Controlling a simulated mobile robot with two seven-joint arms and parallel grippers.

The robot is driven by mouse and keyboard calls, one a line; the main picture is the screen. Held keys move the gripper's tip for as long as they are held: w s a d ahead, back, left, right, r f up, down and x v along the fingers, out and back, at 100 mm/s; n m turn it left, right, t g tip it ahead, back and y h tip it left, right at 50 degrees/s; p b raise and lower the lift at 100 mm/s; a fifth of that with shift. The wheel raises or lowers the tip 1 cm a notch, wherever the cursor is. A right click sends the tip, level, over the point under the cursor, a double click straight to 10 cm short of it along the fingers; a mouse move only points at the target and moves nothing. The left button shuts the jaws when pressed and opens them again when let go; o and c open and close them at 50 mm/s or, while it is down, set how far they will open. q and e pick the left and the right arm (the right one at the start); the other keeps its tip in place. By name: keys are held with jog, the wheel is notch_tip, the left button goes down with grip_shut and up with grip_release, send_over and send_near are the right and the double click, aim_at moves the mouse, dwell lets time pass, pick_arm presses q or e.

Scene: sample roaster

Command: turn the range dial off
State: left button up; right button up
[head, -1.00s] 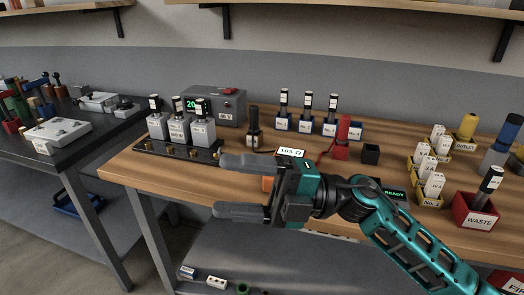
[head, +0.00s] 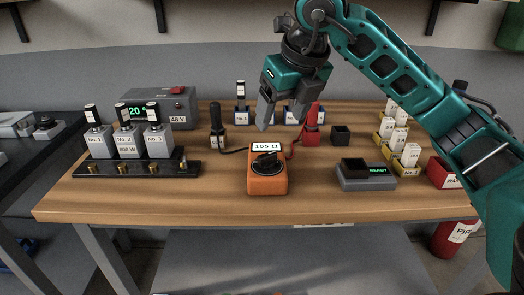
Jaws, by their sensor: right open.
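The orange meter (head: 268,183) stands on the wooden table near its front middle. Its white display reads 105 Ω. The black range dial (head: 266,163) is on its sloped top face; I cannot read which mark its pointer is at. My right gripper (head: 279,118) is open and empty, pointing down, above and behind the meter and apart from the dial. My left gripper is not in view.
A black probe (head: 216,128) and a red probe (head: 311,125) stand on either side behind the meter, with leads to it. A black device reading READY (head: 366,175) is at right. A rack with heater units (head: 128,142) is at left.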

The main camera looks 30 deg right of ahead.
aim_at(268, 154)
jog(key=b+x, duration=0.1)
jog(key=x, duration=1)
jog(key=shift+f, duration=0.4)
jog(key=c, duration=1.1)
